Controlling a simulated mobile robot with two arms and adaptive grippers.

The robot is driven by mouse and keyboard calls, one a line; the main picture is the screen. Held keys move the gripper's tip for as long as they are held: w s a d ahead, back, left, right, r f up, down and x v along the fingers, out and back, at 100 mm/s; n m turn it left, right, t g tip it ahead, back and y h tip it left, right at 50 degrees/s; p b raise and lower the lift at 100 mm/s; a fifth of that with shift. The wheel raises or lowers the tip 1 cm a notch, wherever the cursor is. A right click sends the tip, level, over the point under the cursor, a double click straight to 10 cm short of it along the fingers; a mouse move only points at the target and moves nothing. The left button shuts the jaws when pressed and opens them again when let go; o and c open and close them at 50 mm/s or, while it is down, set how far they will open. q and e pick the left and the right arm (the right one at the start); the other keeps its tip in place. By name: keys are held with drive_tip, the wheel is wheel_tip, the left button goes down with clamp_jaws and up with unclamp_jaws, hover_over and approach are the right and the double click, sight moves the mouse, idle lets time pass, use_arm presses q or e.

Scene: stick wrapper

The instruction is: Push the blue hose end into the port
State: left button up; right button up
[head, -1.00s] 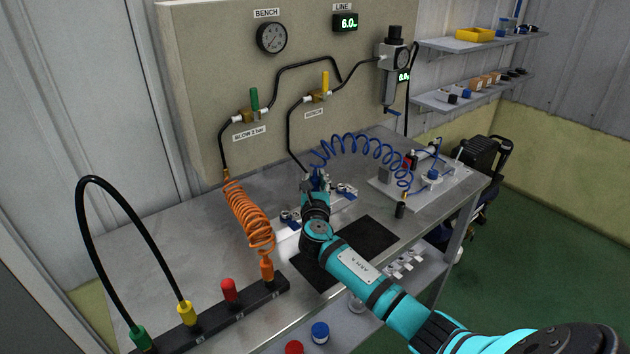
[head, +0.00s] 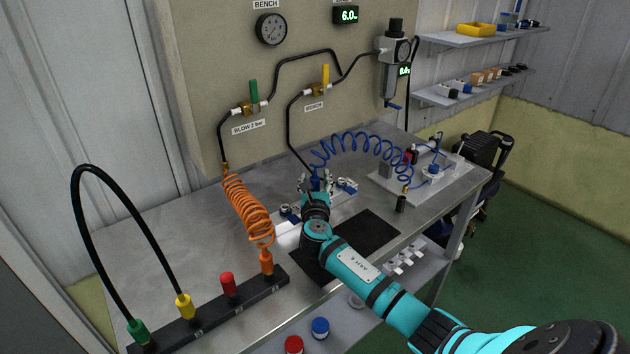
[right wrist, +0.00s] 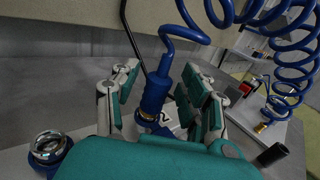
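The blue hose end (right wrist: 155,92) is an upright, slightly tilted blue cylinder with its hose rising from the top, between my right gripper's fingers in the right wrist view. A brass part shows at its foot, over a blue fitting beside a "2" label, which I take as the port (right wrist: 153,126); how deep it sits I cannot tell. My right gripper (right wrist: 160,95) is open around the hose end, fingers apart on both sides. In the head view the right gripper (head: 315,187) is at the blue hose end on the bench, partly hiding it. My left gripper is not in view.
A coiled blue hose (head: 362,143) arches right to a fixture plate (head: 385,190). Another blue fitting with a metal ring (right wrist: 48,148) stands left of the gripper. An orange coiled hose (head: 247,207) and a black rail (head: 210,318) lie left.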

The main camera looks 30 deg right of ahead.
drive_tip(key=shift+s+a, duration=0.1)
drive_tip(key=shift+s, duration=0.05)
drive_tip(key=v, duration=1.1)
drive_tip(key=shift+s+a, duration=0.2)
drive_tip(key=shift+s, duration=0.15)
idle(0.4)
